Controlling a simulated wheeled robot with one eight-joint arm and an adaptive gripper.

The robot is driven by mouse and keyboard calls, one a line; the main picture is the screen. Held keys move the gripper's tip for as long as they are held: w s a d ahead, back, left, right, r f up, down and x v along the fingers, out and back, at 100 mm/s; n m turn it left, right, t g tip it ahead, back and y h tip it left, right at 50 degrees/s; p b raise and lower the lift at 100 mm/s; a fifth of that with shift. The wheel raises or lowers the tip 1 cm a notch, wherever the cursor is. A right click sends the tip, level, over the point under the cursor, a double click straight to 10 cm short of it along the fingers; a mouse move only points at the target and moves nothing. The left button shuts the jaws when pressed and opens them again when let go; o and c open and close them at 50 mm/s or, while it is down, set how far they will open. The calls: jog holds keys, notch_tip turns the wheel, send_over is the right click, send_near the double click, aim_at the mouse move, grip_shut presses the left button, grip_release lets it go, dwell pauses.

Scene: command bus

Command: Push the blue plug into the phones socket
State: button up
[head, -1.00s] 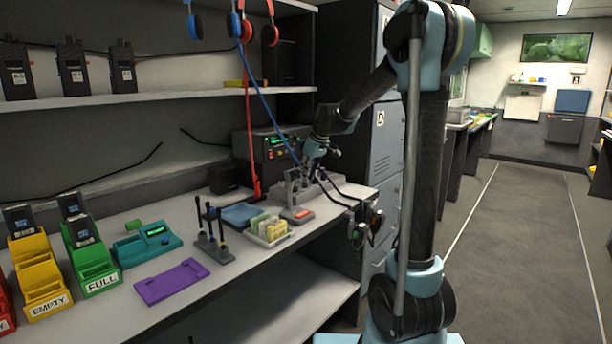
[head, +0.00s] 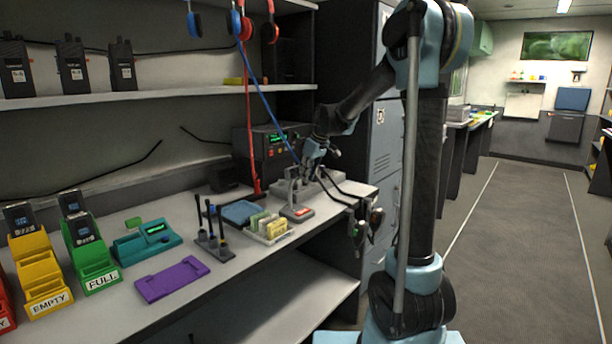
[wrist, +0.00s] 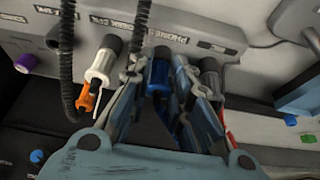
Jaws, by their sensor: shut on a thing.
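In the wrist view my gripper (wrist: 160,98) is shut on the blue plug (wrist: 158,76), which stands between its two fingers. The plug points at the grey socket panel (wrist: 205,32), under a printed label that reads PHONES. The front of the plug is at the dark ring of the phones socket (wrist: 163,51); how deep it sits in it I cannot tell. In the head view my gripper (head: 311,163) is over the back right of the desk, and the blue cable (head: 270,108) runs down to it from the hanging headphones. The plug is too small to tell there.
A white plug (wrist: 101,66) with an orange end sits left of my fingers, and another plug (wrist: 210,66) is close on the right. Black coiled cords (wrist: 68,60) hang at the left. On the desk, a battery tray (head: 268,238) stands in front of the panel.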

jog(key=o, duration=0.9)
jog(key=shift+r, duration=3.95)
jog(key=shift+s, duration=0.1)
jog(key=s+d+f+m+h, duration=0.1)
jog(key=s+d+f+m, duration=0.15)
jog(key=s+d, duration=0.6)
jog(key=s+d+f+m+h, duration=0.1)
jog(key=s+d+f+m, duration=0.15)
jog(key=s+d, duration=0.6)
jog(key=s+d+f+m, duration=0.1)
jog(key=s+d+f, duration=0.1)
jog(key=s+f, duration=0.3)
jog(key=s+d+f+m+h, duration=0.1)
jog(key=s+f, duration=0.4)
jog(key=s, duration=0.5)
jog(key=s+d+f+m, duration=0.3)
jog(key=s+f, duration=0.3)
jog(key=s, duration=0.2)
jog(key=shift+s+d+g, duration=0.2)
jog(key=shift+d+g, duration=0.05)
jog(key=shift+g, duration=0.05)
